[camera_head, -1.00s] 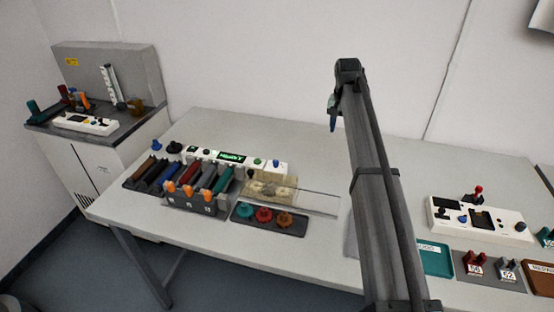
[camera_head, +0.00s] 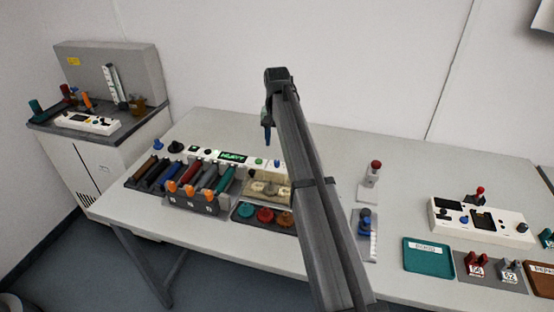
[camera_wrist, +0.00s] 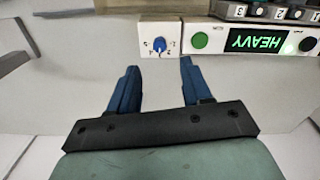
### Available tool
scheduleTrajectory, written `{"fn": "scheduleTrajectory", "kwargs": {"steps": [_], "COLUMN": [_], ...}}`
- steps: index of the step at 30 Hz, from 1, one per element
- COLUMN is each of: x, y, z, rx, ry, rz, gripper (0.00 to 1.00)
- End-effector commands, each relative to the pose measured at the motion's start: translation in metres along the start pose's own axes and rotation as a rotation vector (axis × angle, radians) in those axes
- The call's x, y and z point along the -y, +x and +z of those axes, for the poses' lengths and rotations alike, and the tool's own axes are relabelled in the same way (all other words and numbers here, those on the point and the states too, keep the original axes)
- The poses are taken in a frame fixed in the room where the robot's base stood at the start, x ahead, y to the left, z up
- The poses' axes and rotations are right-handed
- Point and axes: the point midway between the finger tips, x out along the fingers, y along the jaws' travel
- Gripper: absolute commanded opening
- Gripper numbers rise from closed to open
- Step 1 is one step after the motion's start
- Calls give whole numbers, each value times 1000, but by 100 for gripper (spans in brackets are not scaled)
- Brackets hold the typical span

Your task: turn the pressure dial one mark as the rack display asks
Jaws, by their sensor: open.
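The pressure dial (camera_wrist: 159,46) is a blue knob on a small white box, with small marks around it too fine to read. In the head view, the dial (camera_head: 277,163) is at the right end of the rack's white strip. The rack display (camera_wrist: 258,41) shows HEAVY in green, upside down in the wrist view; it also shows in the head view (camera_head: 232,156). My gripper (camera_wrist: 159,68) is open and empty, its blue fingers spread either side of the dial's line, with the dial just beyond the tips. In the head view, my gripper (camera_head: 267,136) hangs above the rack's right end.
A green button (camera_wrist: 199,40) sits between dial and display. Orange-tabbed coloured cartridges (camera_head: 190,180) stand in front of the strip. A tray of coloured knobs (camera_head: 262,216) is nearby. A blue-topped device (camera_head: 365,222) and teal tray (camera_head: 428,258) are to the right.

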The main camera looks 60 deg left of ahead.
Motion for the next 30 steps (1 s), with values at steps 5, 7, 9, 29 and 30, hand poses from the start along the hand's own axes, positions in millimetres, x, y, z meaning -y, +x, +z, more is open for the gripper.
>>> {"fn": "scheduleTrajectory", "kwargs": {"steps": [5, 7, 9, 29, 30], "x": [0, 0, 0, 0, 0], "y": [33, 44, 55, 86, 86], "z": [1, 1, 1, 0, 0], "rx": [1, 2, 1, -1, -1], "ry": [0, 0, 0, 1, 1], "rz": [1, 1, 0, 0, 0], "gripper": [49, 49, 49, 49, 47]}}
